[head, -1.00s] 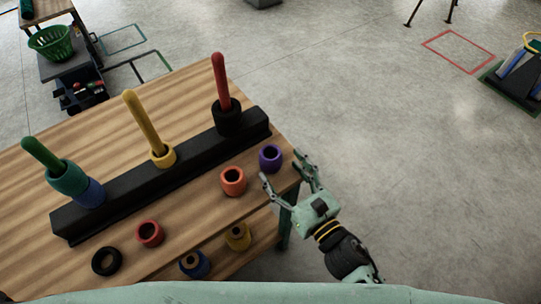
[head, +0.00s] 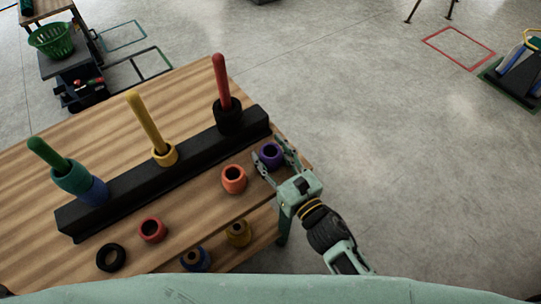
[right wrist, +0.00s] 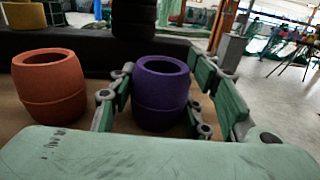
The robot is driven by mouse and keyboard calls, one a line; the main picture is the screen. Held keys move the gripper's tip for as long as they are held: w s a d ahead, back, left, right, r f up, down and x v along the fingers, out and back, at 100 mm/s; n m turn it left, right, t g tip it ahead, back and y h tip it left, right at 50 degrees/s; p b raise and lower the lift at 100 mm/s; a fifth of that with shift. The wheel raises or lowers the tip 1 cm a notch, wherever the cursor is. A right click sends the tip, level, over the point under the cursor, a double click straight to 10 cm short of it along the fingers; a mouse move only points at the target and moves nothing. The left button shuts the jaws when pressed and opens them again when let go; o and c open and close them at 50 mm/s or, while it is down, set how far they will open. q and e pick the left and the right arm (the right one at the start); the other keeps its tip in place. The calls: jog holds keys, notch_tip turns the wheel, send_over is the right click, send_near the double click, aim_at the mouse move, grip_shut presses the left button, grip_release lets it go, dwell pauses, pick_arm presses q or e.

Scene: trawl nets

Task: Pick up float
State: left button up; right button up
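A purple float (head: 271,155) stands near the table's right edge. My right gripper (head: 274,158) is open around it, with one finger on each side. In the right wrist view the purple float (right wrist: 160,92) stands upright between the fingers; I see a gap on its right, and cannot tell whether the left finger touches. An orange float (head: 233,180) stands just left of the gripper. My left gripper is not in view.
A black rack (head: 160,178) holds a green peg (head: 48,154), a yellow peg (head: 145,121) and a red peg (head: 221,80), each with floats at its base. The floor (head: 390,150) right of the table is clear.

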jog(key=c, duration=0.5)
jog(key=shift+r, duration=0.1)
